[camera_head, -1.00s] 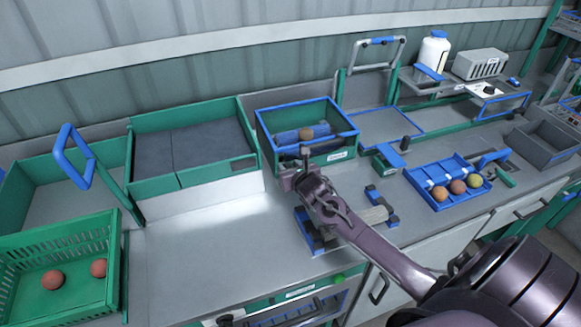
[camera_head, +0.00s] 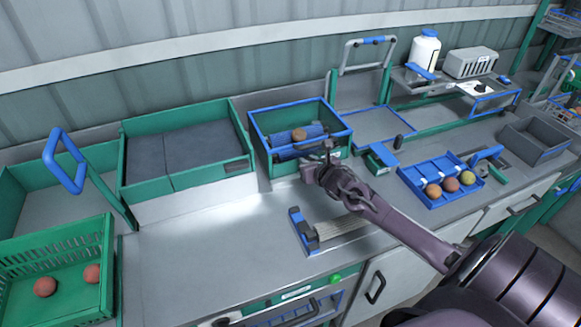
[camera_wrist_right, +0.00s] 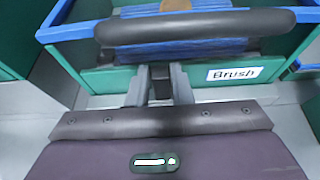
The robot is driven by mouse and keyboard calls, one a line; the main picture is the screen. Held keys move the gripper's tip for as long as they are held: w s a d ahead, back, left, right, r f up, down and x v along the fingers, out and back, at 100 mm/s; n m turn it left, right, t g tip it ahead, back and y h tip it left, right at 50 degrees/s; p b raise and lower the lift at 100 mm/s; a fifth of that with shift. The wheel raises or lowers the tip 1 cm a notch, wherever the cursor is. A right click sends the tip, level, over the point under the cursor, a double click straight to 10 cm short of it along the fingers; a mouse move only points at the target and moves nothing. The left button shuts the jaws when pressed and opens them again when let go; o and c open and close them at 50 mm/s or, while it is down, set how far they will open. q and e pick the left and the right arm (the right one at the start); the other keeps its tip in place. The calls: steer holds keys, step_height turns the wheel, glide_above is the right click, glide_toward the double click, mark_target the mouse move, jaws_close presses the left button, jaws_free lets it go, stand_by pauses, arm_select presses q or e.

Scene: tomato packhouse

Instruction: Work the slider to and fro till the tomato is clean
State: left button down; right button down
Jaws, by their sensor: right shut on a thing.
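The brush box (camera_head: 262,112) is green with a blue rim and stands at the back of the bench; its "Brush" label shows in the right wrist view (camera_wrist_right: 232,74). A brownish tomato (camera_head: 299,134) rests on the blue brush inside it. In the wrist view the tomato (camera_wrist_right: 175,5) is cut off by the top edge. A dark slider bar (camera_wrist_right: 195,27) crosses in front of the tomato. My right gripper (camera_head: 320,168) is at the box's front, shut on the slider's dark grip (camera_wrist_right: 161,88), which is mostly hidden between the fingers. My left gripper is not in view.
A blue tray (camera_head: 425,194) with several tomatoes is at right. A low slotted stand (camera_head: 308,232) lies in front of my right gripper. A green crate (camera_head: 20,290) with two tomatoes stands at left. The bench middle (camera_head: 200,235) is clear.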

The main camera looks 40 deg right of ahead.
steer(key=d, duration=0.3)
steer(key=s+d+b, duration=0.1)
steer(key=d, duration=0.3)
steer(key=s+d, duration=0.1)
steer(key=d, duration=0.2)
steer(key=shift+s+d+b, duration=0.2)
steer(key=shift+s+b, duration=0.05)
steer(key=shift+b, duration=0.15)
steer(key=c, duration=1.3)
jaws_free()
steer(key=shift+a, duration=0.1)
steer(key=shift+v, duration=0.75)
steer(key=shift+p+v, duration=0.4)
steer(key=shift+v, duration=2.75)
steer(key=shift+f, duration=0.15)
